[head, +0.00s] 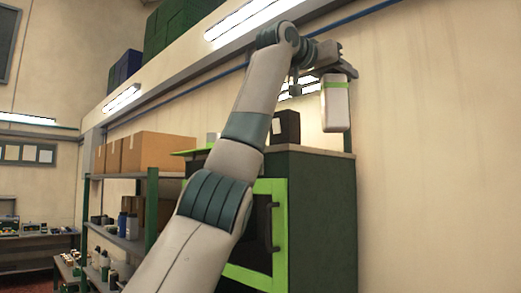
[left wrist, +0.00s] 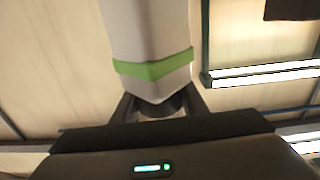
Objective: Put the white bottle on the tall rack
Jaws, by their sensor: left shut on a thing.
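The white bottle (head: 336,108) has a green band near its upper end and hangs roughly upright in the air. My right gripper is not in view.
A dark box (head: 286,127) stands on the cabinet top, left of the bottle. Cardboard boxes (head: 150,152) fill the rack's upper shelf, and bottles stand lower down. A bright lamp (head: 250,20) and a blue pipe (head: 350,18) run along the wall. The air right of the bottle is clear.

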